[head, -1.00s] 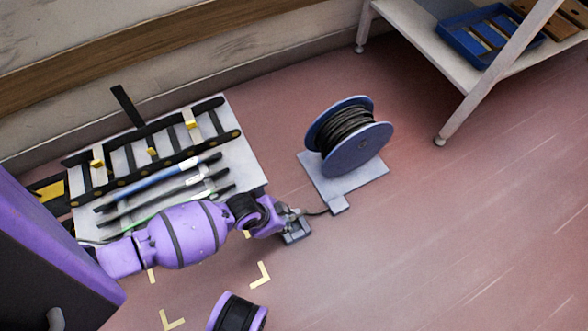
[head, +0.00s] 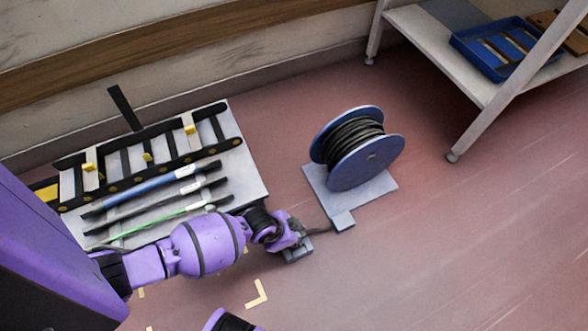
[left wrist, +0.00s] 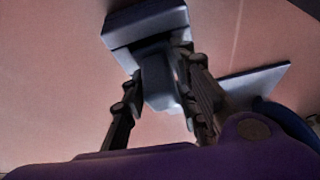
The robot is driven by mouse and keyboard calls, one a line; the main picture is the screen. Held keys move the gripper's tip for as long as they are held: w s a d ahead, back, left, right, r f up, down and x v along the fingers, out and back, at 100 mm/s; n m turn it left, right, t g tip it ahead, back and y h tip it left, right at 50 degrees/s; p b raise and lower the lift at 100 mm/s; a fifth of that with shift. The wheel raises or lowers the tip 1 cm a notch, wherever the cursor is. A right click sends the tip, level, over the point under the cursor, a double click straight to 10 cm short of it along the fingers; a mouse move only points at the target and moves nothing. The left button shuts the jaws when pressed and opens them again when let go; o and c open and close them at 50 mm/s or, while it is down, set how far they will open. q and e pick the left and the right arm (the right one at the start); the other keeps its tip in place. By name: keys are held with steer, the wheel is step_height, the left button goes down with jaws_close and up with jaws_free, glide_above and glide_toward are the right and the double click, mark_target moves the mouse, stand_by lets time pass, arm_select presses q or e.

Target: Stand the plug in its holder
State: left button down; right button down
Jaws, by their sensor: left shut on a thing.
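My left gripper (head: 292,236) is at the middle of the head view, just left of the cable reel's base. It is shut on the plug, a grey block (left wrist: 160,82) between its two dark fingers in the left wrist view. The holder, a small grey block, lies right at the fingertips in the head view (head: 298,257) and beyond the plug in the left wrist view (left wrist: 146,24). I cannot tell whether the plug is in the holder or just above it. My right gripper is not in view.
A blue reel (head: 372,163) of black cable stands on a grey base plate (head: 376,192). A pale board (head: 250,184) with a black rack and several rods lies at left. A shelf (head: 432,52) with a blue tray (head: 467,49) stands at upper right. The floor at right is clear.

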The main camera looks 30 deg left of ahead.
arm_select(q)
steer(key=c, duration=1.5)
jaws_free()
steer(key=shift+f, duration=0.1)
steer(key=shift+o, duration=0.7)
arm_select(e)
steer(key=shift+s, duration=0.2)
steer(key=shift+s+f, duration=0.15)
arm_select(q)
steer(key=p+v, duration=0.6)
steer(key=v, duration=0.6)
arm_select(e)
steer(key=shift+m, duration=0.4)
steer(key=r, duration=0.5)
steer(key=shift+s+a+r, duration=0.2)
steer(key=shift+s, duration=0.1)
arm_select(q)
steer(key=shift+s, duration=0.1)
arm_select(e)
steer(key=shift+w, duration=0.15)
